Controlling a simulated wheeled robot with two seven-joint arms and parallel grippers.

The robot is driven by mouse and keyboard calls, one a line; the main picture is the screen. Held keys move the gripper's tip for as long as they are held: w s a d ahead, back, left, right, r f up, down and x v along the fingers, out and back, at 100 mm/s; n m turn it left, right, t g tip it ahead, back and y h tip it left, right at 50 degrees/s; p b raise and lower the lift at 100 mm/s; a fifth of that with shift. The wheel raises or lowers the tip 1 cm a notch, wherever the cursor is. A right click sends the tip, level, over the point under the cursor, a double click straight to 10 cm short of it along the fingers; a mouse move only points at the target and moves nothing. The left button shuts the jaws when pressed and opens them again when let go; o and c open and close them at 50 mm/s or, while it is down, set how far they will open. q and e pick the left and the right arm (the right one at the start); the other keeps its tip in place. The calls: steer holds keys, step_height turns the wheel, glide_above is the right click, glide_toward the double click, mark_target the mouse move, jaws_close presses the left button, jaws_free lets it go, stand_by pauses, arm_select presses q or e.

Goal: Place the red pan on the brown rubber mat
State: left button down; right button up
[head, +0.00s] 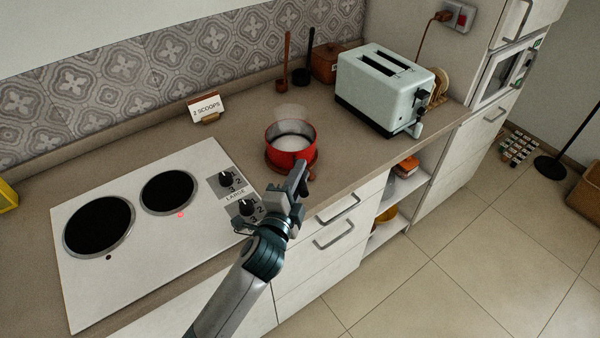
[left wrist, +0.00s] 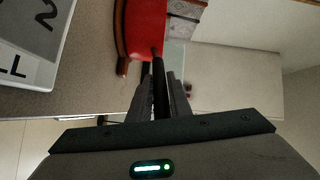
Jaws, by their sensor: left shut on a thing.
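The red pan (head: 291,141) is upright over the counter, right of the hob, with something white inside and faint steam above. It also shows in the left wrist view (left wrist: 148,30). The brown rubber mat (head: 273,170) shows as a round rim under the pan; in the left wrist view its edge (left wrist: 121,35) shows left of the pan. The pan hides most of the mat, and I cannot tell whether they touch. My left gripper (head: 299,184) is shut on the pan's dark handle (left wrist: 158,68) at the counter's front edge. My right gripper is out of view.
The white hob (head: 90,285) with two black plates and knobs lies left; a red light glows on it. A pale toaster (head: 385,85) stands right. A "2 SCOOPS" card (head: 206,106) and utensils stand behind. Bare counter (head: 235,135) lies left of the pan.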

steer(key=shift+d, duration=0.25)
arm_select(q)
steer(key=c, duration=1.6)
jaws_free()
steer(key=shift+f, duration=0.1)
steer(key=shift+c, duration=0.2)
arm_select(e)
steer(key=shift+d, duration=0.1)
arm_select(q)
steer(key=shift+s, duration=0.2)
steer(key=b+v, duration=0.2)
steer(key=v, duration=0.9)
steer(key=shift+s+b, duration=0.25)
steer(key=shift+b, duration=0.05)
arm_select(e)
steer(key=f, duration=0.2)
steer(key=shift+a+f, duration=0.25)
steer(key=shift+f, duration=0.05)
